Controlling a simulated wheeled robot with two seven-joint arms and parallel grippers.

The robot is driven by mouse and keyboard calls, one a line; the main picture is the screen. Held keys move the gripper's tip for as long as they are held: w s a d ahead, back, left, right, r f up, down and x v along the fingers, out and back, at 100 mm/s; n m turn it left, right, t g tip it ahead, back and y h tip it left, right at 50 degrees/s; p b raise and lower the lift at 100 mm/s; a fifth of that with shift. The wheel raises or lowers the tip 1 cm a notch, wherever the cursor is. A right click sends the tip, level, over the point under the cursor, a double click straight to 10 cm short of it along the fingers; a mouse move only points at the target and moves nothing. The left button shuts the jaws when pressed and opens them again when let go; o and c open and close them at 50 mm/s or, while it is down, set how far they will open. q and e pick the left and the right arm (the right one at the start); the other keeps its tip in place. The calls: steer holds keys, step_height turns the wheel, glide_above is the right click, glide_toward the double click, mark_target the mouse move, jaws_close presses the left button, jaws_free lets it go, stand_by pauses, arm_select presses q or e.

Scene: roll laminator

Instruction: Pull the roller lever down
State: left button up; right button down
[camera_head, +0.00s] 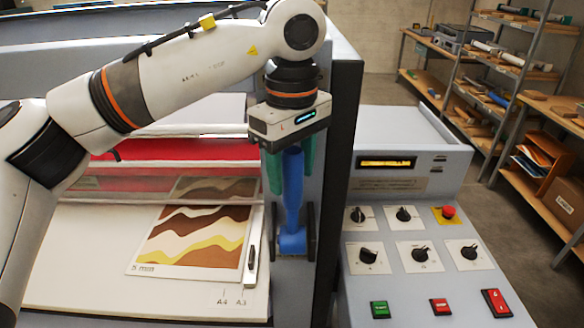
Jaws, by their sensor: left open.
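The blue roller lever (292,215) stands about upright on the laminator's right side panel, its wide lower end near a dark bracket (310,235). My left gripper (292,182) points down over the lever from above. Its two green fingers are open, one on each side of the lever's upper part. I cannot tell whether either finger touches the lever. The lever's top is close under the gripper body, partly hidden. My right gripper is not in view.
A control panel (400,190) with knobs, a red stop button (448,211) and green and red push buttons lies right of the lever. A printed sheet (195,240) lies on the white feed table (90,270) at left. Shelves (480,80) stand behind at right.

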arm_select(q)
steer(key=shift+s+f, duration=0.1)
steer(key=shift+f, duration=0.65)
jaws_close()
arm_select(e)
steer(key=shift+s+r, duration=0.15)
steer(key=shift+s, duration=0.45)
